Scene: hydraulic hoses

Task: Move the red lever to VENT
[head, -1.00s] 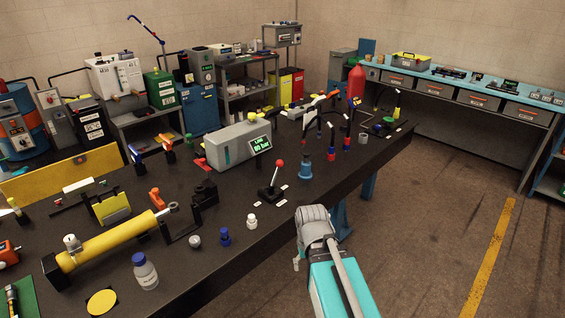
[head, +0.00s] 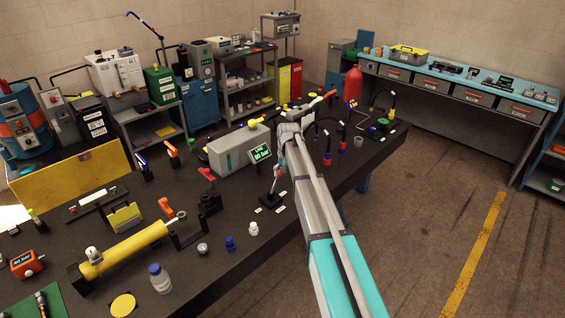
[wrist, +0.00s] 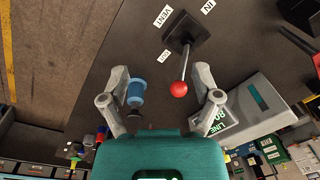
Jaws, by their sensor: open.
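The red lever is a metal rod with a red ball knob (wrist: 179,89) on a dark square base (wrist: 187,35). In the head view the base (head: 268,202) sits on the bench near its front edge, and the knob is partly covered by my gripper.
A blue fitting (wrist: 136,92) shows beside the left finger in the wrist view. A grey box (head: 237,148) with a green display (head: 260,153) stands behind the lever. White (head: 253,228) and blue (head: 230,243) caps are left of the lever, near the front edge.

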